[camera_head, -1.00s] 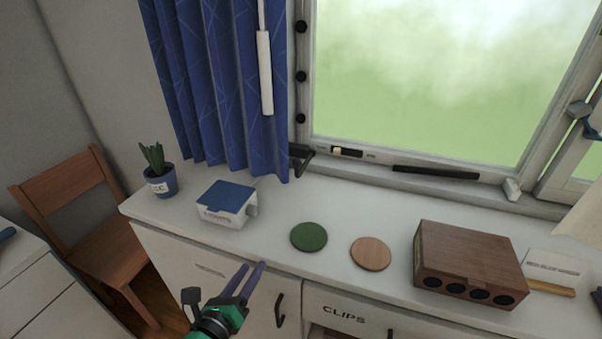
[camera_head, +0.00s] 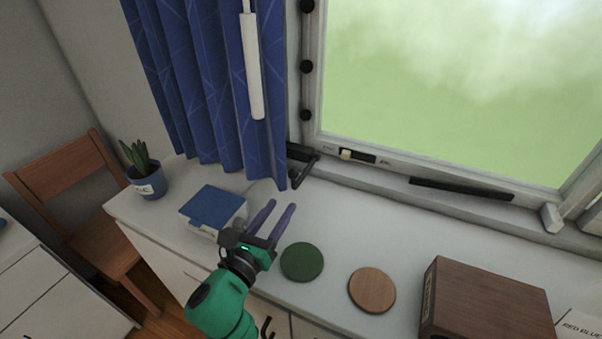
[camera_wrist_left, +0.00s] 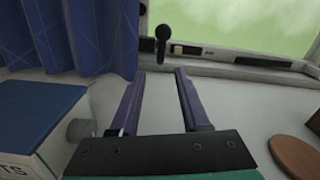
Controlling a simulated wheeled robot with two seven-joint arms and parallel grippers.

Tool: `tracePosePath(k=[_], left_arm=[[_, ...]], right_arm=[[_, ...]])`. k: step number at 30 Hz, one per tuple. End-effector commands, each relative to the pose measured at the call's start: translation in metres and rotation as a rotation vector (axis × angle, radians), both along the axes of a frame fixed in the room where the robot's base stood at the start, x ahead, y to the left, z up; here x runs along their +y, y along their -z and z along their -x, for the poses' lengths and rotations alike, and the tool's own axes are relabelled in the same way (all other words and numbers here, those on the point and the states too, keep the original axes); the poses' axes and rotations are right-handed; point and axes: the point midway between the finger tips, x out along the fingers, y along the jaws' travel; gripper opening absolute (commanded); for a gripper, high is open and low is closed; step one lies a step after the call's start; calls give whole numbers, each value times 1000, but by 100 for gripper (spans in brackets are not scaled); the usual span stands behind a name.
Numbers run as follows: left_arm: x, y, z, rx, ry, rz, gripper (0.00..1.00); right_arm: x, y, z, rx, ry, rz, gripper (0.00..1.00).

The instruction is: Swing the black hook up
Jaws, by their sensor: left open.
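The black hook (camera_head: 303,168) is at the lower left corner of the window frame, beside the blue curtain's lower edge. It is bent and sticks out low over the sill. In the left wrist view a black rod with a round end (camera_wrist_left: 162,34), likely this hook, shows just beyond the fingertips. My left gripper (camera_head: 282,205) is open and empty above the white counter, in front of the hook and apart from it. Its two purple fingers also show in the left wrist view (camera_wrist_left: 160,74), pointing at the window. My right gripper is not in view.
A white box with a blue lid (camera_head: 213,207) stands left of my gripper. A green disc (camera_head: 302,262), a wooden disc (camera_head: 372,290) and a brown wooden box (camera_head: 490,300) lie to the right. The blue curtain (camera_head: 205,90) hangs left of the hook. A potted plant (camera_head: 146,180) stands far left.

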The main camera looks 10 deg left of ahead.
Motion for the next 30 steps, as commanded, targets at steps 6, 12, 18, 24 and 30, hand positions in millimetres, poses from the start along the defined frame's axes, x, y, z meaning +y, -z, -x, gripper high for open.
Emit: tracePosePath(k=[6,12,18,24,30], left_arm=[[-19,-5,-58,-2,-2,4,46],[-30,-3,-94,-1,0,3,46],[-33,-1,-101,1,0,1,46],[-33,-1,-101,1,0,1,19],[-32,-1,-101,1,0,1,0]], right_arm=[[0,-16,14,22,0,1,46],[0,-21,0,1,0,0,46],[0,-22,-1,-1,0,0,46],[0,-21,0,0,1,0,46],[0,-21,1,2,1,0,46]])
